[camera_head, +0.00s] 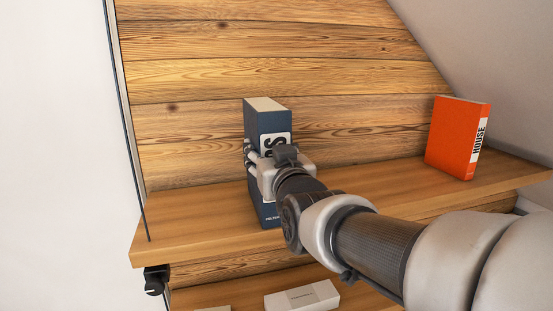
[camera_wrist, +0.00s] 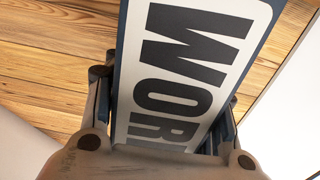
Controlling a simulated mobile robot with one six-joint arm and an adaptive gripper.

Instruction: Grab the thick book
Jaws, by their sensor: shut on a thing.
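The thick book (camera_head: 267,119) is dark blue with a white label and stands upright on the wooden shelf, left of the middle in the head view. My gripper (camera_head: 262,155) is shut on it, with a finger on either side of the spine. The gripper and wrist hide the middle of the spine. In the wrist view the book's spine (camera_wrist: 190,65) fills the centre, with large dark letters reading "WOR" on a white label. The gripper's fingers (camera_wrist: 165,125) flank the spine there. I cannot tell whether the book's base touches the shelf.
An orange book (camera_head: 455,138) marked "HOUSE" stands upright on the right of the same shelf (camera_head: 190,220). A white box-like item (camera_head: 302,297) lies on the lower shelf. A plank wall (camera_head: 250,60) rises close behind. The shelf between the two books is clear.

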